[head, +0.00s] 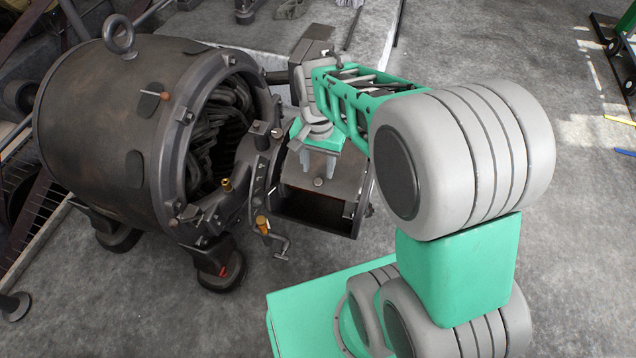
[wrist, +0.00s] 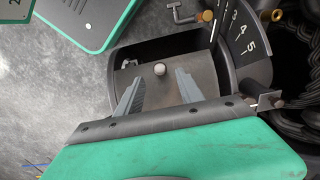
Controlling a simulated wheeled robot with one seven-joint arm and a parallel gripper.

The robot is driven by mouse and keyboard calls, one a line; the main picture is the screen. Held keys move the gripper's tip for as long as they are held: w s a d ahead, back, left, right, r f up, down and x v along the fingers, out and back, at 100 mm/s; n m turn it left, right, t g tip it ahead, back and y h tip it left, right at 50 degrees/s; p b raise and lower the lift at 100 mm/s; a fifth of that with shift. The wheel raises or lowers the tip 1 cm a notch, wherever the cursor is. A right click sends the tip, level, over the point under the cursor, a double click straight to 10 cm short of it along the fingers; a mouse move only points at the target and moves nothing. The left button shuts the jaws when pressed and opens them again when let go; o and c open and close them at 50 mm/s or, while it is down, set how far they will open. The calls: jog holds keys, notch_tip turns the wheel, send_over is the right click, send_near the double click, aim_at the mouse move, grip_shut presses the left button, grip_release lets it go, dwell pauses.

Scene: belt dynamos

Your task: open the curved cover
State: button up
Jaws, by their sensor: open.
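The curved cover (head: 340,178) is a brown-grey metal plate on the side box of the dark dynamo. A small round knob (head: 318,183) stands on it. In the wrist view the cover (wrist: 165,88) lies below my fingers, with its pale knob (wrist: 159,69) near its edge. A dark opening (head: 316,214) shows beside the cover, so part of the box is uncovered. My gripper (head: 318,165) is open over the cover. In the wrist view the fingertips (wrist: 160,82) stand on either side of the knob's line, just short of it; I cannot tell whether they touch the cover.
The dynamo's round housing (head: 110,120) with coils inside stands to the left. A curved plate with numbers (wrist: 240,45) borders the box. A crank handle (head: 275,240) and a brass fitting (head: 227,185) stick out nearby. Bare concrete floor (head: 200,320) lies in front.

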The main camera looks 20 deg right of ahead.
aim_at(318, 180)
notch_tip(318, 180, down, 5)
jog(key=shift+b, duration=0.55)
jog(key=shift+c, duration=0.2)
grip_shut()
dwell(0.8)
